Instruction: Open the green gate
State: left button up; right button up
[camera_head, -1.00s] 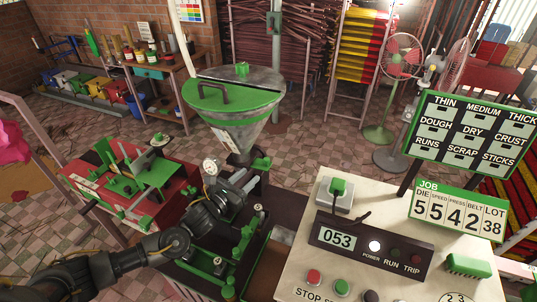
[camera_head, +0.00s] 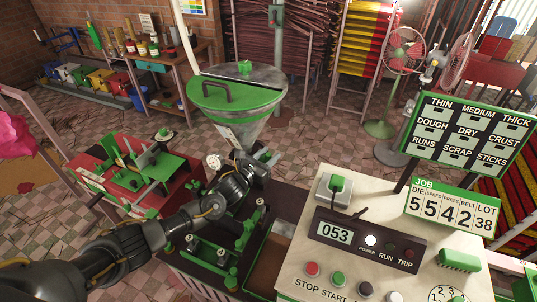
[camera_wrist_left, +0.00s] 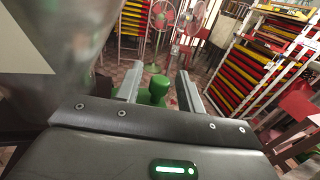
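The grey hopper with its green lid (camera_head: 235,88) stands in the middle of the head view. A green knob-like part shows in the left wrist view (camera_wrist_left: 157,90); I cannot tell for sure whether it is the gate's handle. My left gripper (camera_head: 264,163) is beside the hopper's narrow lower end, on its right. In the left wrist view its two fingers (camera_wrist_left: 160,70) are apart, with the green part between them in the picture. Contact cannot be made out. The hopper's outlet is mostly hidden behind my left arm. My right gripper is not in view.
A cream control panel (camera_head: 335,262) with buttons stands to the right of my left arm. A red machine with green parts (camera_head: 140,175) stands at the left. A label board (camera_head: 470,135) and fans (camera_head: 404,52) are at the right. Tiled floor is open behind the hopper.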

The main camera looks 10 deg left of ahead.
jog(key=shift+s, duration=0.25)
pick_arm(q)
grip_shut()
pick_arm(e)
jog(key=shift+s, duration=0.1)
pick_arm(q)
jog(key=shift+d, duration=0.1)
jog(key=d, duration=0.2)
jog(key=s+d, duration=0.1)
jog(key=d, duration=0.1)
jog(key=shift+d, duration=0.35)
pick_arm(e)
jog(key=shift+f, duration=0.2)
pick_arm(q)
jog(key=shift+w, duration=0.1)
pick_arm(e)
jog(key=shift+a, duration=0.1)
pick_arm(q)
grip_release()
